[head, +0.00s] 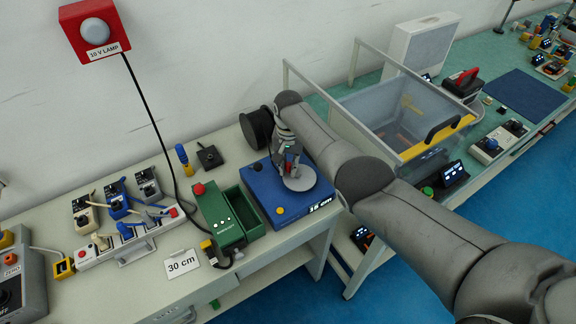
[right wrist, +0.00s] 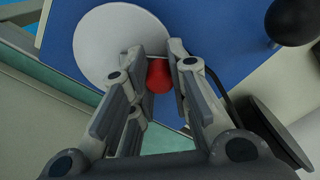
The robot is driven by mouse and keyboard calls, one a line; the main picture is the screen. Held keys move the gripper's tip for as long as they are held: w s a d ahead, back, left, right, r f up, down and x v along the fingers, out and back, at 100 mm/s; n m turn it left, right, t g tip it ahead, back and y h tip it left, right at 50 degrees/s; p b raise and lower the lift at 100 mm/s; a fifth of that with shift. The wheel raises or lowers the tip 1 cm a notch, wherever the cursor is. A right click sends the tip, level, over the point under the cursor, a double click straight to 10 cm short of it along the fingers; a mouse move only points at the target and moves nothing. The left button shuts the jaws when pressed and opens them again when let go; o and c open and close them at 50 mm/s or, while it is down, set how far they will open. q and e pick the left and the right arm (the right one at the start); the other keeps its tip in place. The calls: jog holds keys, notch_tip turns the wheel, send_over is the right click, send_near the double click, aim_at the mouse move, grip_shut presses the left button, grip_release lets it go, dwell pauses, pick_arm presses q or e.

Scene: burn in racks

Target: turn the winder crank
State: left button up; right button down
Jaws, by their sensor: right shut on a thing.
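The winder (head: 258,192) is a blue box on the bench with a yellow button and a centimetre label on its front edge. Its pale grey round crank disc (head: 300,181) lies on top and also shows in the right wrist view (right wrist: 100,42). My right gripper (head: 289,160) reaches down over the disc. In the right wrist view, its fingers (right wrist: 155,66) are closed around the red crank knob (right wrist: 158,76) at the disc's edge. The fingers partly hide the knob. My left gripper is not in view.
A black spool (head: 257,127) stands behind the winder. A green box (head: 219,214) with an open tray is just left of it. A clear-walled bin (head: 400,115) stands to the right. A "30 cm" card (head: 181,264) lies at the front. A red lamp box (head: 93,30) hangs on the wall.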

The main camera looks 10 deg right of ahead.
dwell(0.4)
jog(key=c, duration=1.3)
grip_release()
jog(key=shift+r, duration=0.1)
notch_tip(320, 180, up, 12)
jog(key=shift+f, duration=0.1)
